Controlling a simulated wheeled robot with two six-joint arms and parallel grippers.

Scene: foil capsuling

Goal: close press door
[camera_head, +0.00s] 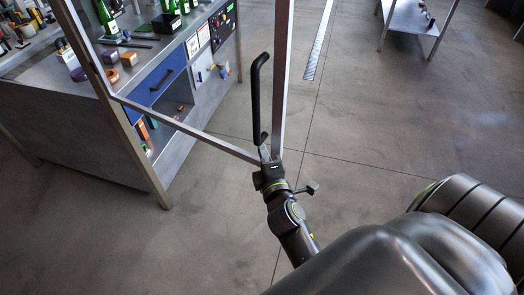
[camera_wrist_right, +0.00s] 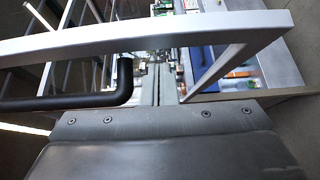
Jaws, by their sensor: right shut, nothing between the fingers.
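The press door is an open metal frame (camera_head: 279,85) with a black bar handle (camera_head: 256,95) on its near upright. It stands out over the floor, with its lower rail running back left to another upright. My right gripper (camera_head: 265,152) is shut and empty at the lower end of the handle, by the frame's bottom corner. I cannot tell whether it touches them. In the right wrist view the door frame (camera_wrist_right: 120,35) crosses in front of the shut fingers (camera_wrist_right: 160,85), and the handle (camera_wrist_right: 90,101) lies to their left. My left gripper is not in view.
A workbench (camera_head: 60,105) with a blue drawer (camera_head: 157,82), green bottles (camera_head: 107,18) and small items stands behind the door at left. A metal table (camera_head: 412,18) is at the back right. The floor (camera_head: 400,110) right of the door is clear.

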